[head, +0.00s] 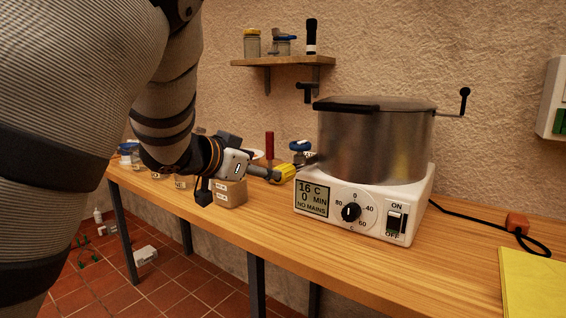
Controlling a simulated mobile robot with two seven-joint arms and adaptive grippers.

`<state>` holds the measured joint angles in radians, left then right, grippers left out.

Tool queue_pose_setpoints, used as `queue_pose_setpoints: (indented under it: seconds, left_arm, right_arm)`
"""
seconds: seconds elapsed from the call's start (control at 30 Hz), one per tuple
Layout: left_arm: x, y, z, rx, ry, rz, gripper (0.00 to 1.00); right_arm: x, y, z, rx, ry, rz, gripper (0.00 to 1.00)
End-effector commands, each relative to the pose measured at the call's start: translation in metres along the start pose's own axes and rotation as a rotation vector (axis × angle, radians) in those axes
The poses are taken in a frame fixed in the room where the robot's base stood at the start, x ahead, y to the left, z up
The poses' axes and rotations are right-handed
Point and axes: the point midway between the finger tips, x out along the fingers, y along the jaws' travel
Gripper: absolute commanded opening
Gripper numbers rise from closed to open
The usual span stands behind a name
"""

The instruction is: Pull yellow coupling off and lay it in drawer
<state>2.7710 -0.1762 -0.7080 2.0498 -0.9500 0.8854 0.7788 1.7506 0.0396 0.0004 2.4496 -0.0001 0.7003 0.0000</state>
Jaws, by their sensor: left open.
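The yellow coupling (284,172) is at the lower left of the steel pot (375,145), close to a grey fitting that sticks out from the pot's side. I cannot tell whether the two are joined. My left gripper (264,171) reaches in from the left and its end is right beside the coupling. It is open, and part of the coupling's left end is hard to make out behind it. My right gripper is not in view. No drawer can be made out.
The pot stands on a white heater (362,210) reading "NO MAINS". A red-handled tool (269,146) and jars stand behind. A yellow sheet (533,285) lies at right.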

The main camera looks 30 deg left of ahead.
Motion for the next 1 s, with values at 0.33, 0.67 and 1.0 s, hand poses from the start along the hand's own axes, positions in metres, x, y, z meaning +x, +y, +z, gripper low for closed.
queue_pose_setpoints:
  seconds: [0.33, 0.67, 1.0]
  left_arm:
    - [0.069, 0.001, 0.002, 0.004, -0.004, 0.003, 0.58]
    - [0.12, 0.001, 0.004, 0.0, -0.006, 0.002, 0.58]
    - [0.12, 0.0, 0.001, -0.001, 0.0, 0.0, 0.44]
  right_arm:
    - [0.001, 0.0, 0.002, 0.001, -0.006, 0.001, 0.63]
    - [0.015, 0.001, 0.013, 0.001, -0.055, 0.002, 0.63]
    - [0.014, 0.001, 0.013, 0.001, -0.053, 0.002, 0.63]
